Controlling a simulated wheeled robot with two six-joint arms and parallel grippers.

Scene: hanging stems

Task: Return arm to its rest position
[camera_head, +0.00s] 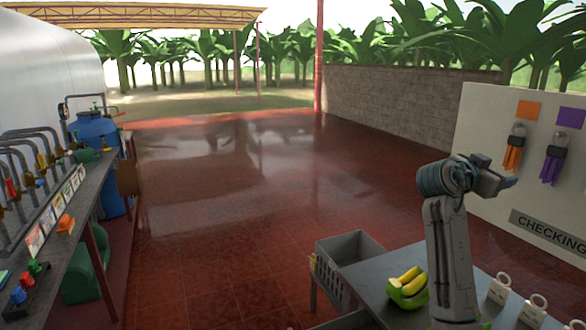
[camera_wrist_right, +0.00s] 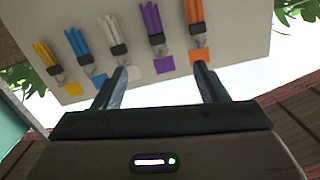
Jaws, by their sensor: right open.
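My right arm (camera_head: 448,250) rises at the right of the head view, bent at the top. My right gripper (camera_head: 508,183) points right, towards a pale board (camera_head: 480,125). In the right wrist view the gripper (camera_wrist_right: 162,88) is open, with nothing between its fingers. On the board hang an orange bundle (camera_head: 512,158) and a purple bundle (camera_head: 551,170). The right wrist view also shows yellow (camera_wrist_right: 46,55), blue (camera_wrist_right: 77,42) and white (camera_wrist_right: 108,30) bundles beside them, each near a matching coloured square. My left gripper is not in view.
A grey table (camera_head: 375,277) stands below my right arm, with a green-and-yellow fruit-like item (camera_head: 408,288) and several white ring-topped pieces (camera_head: 500,288). A grey crate (camera_head: 350,250) is beside it. A workbench (camera_head: 62,215) with pipes runs along the left. The red floor (camera_head: 240,220) between is clear.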

